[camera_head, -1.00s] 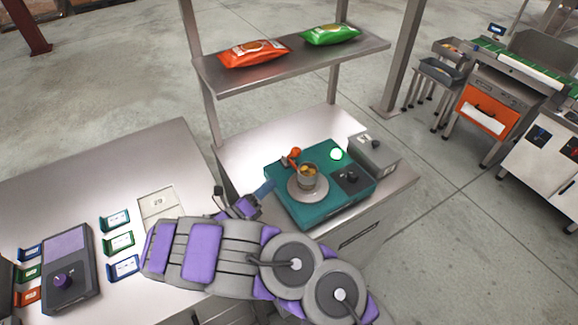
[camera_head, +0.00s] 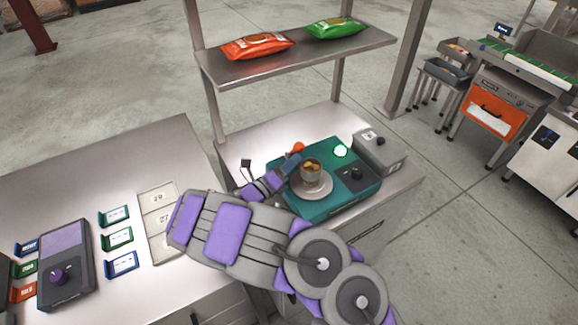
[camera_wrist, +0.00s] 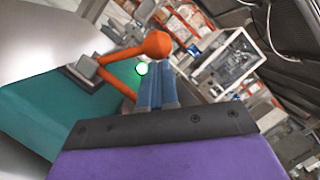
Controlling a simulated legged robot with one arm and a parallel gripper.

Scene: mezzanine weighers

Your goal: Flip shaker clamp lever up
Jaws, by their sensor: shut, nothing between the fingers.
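The teal shaker (camera_head: 335,206) sits on the steel table, with a metal cup (camera_head: 312,177) on its round plate. The orange clamp lever (camera_head: 298,148) with a ball knob stands at the shaker's back left. In the wrist view the lever's orange knob (camera_wrist: 157,44) and arms rise from a grey bracket (camera_wrist: 84,68) on the teal top. My gripper (camera_wrist: 160,70) is shut and empty, its blue fingertips close beside the lever, just below and right of the knob. I cannot tell whether they touch it. In the head view my gripper (camera_head: 283,166) is at the shaker's left edge.
A green light (camera_head: 341,151) glows on the shaker. A grey box (camera_head: 380,150) stands at its right. A shelf (camera_head: 300,62) with an orange and a green bag is above. The left table (camera_head: 150,150) holds a dark device and several coloured tags.

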